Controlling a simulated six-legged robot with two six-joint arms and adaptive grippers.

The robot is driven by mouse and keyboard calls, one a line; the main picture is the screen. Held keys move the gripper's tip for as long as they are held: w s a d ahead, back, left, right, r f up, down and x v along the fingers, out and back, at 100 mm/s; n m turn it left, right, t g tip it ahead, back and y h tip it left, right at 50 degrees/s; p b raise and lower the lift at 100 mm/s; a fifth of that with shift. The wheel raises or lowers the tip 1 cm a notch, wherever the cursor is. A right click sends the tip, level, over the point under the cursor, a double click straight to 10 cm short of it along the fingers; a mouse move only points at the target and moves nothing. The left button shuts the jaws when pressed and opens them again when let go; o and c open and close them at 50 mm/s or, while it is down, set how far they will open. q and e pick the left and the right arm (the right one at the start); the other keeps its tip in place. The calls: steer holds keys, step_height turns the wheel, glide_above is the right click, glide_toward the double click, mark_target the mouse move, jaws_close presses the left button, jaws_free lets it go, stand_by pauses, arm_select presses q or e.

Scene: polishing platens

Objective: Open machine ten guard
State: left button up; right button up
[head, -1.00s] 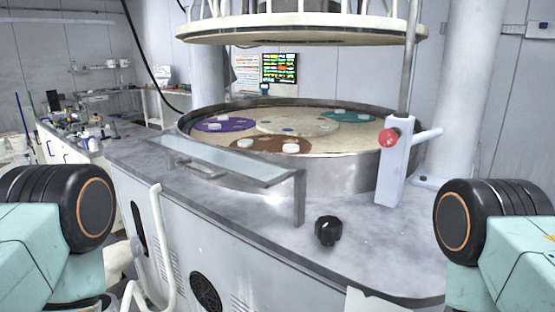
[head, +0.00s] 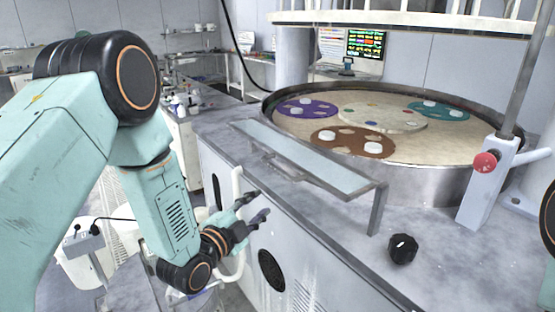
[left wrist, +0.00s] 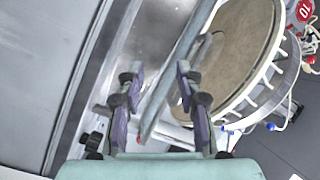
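The guard (head: 345,177) is a long, low glass panel on a metal frame along the front of the machine's round platen basin. A small bar handle (head: 288,172) sits on its front edge. My left gripper (head: 255,207) is in front of the machine's cabinet, below and left of the handle, and apart from it. In the left wrist view the left gripper (left wrist: 160,78) has its purple-padded fingers spread and empty. A grey strip (left wrist: 183,62), probably the guard, runs diagonally beyond them. My right gripper is out of view.
A platen basin (head: 440,182) holds coloured discs with white pucks. A black knob (head: 403,249) and a post with a red button (head: 485,162) stand on the worktop. A white curved rail (head: 237,188) is close beside my left gripper.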

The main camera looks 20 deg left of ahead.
mark_target(277, 170)
arm_select(q)
steer(key=w+d+r+m, duration=0.1)
steer(key=w+r+m, duration=0.1)
steer(key=w+r+m+t, duration=0.1)
steer(key=w, duration=0.2)
steer(key=w+d+r+m+t+h, duration=0.1)
steer(key=w+r+m, duration=0.1)
steer(key=w, duration=0.1)
steer(key=shift+w+d+r+m+p, duration=0.1)
steer(key=shift+d+r+m+p, duration=0.2)
steer(key=shift+s+r, duration=0.1)
steer(key=shift+s, duration=0.1)
steer(key=shift+w, duration=0.2)
steer(key=c, duration=0.5)
jaws_close()
